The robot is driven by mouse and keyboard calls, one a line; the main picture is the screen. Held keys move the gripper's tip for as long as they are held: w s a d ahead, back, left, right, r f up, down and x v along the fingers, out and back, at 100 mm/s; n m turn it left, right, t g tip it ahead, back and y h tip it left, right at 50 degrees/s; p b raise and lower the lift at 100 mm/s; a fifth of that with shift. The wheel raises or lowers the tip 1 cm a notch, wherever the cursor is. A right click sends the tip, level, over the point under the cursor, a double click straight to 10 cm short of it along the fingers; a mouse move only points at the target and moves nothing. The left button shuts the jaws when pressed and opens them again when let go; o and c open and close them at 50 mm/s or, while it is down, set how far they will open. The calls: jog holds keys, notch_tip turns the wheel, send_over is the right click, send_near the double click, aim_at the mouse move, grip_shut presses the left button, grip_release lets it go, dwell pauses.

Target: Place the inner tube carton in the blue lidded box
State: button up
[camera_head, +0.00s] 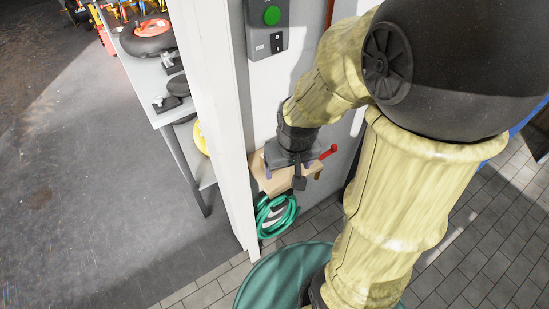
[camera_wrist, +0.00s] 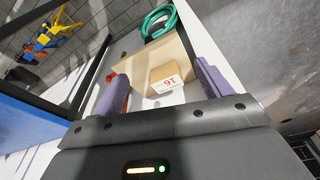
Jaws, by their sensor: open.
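The small tan carton (camera_wrist: 168,76) with a white label reading "16" sits on a light wooden surface (camera_wrist: 140,62) in the wrist view. My gripper (camera_wrist: 160,72) has its two purple fingers apart, one on either side of the carton in the picture; I cannot tell whether they touch it. In the head view my gripper (camera_head: 288,170) is over the small wooden surface (camera_head: 266,183) beside the white post, and it hides the carton. No blue lidded box can be made out. A blue surface (camera_wrist: 32,128) shows at the left of the wrist view.
A coiled green hose (camera_head: 277,215) lies below the wooden surface. A red-handled item (camera_head: 329,152) is beside my gripper. A white post (camera_head: 216,110) stands close on the left, before a grey shelf (camera_head: 150,83) holding several items. A green round container (camera_head: 275,277) is at the bottom.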

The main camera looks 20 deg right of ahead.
jog(key=shift+o, duration=1.3)
jog(key=w+r+n+g+p, duration=0.2)
jog(key=w+p, duration=0.4)
jog(key=w, duration=0.7)
jog(key=shift+r+n, duration=0.6)
jog(key=shift+r, duration=0.3)
jog(key=shift+f, duration=0.15)
notch_tip(320, 180, down, 12)
jog(key=shift+d, duration=0.1)
jog(key=shift+s+d+f+p, duration=0.1)
jog(key=shift+f+p, duration=0.1)
jog(key=shift+f, duration=1.15)
jog(key=shift+s+f+p, duration=0.1)
jog(key=shift+f+p, duration=0.1)
jog(key=shift+f, duration=1.1)
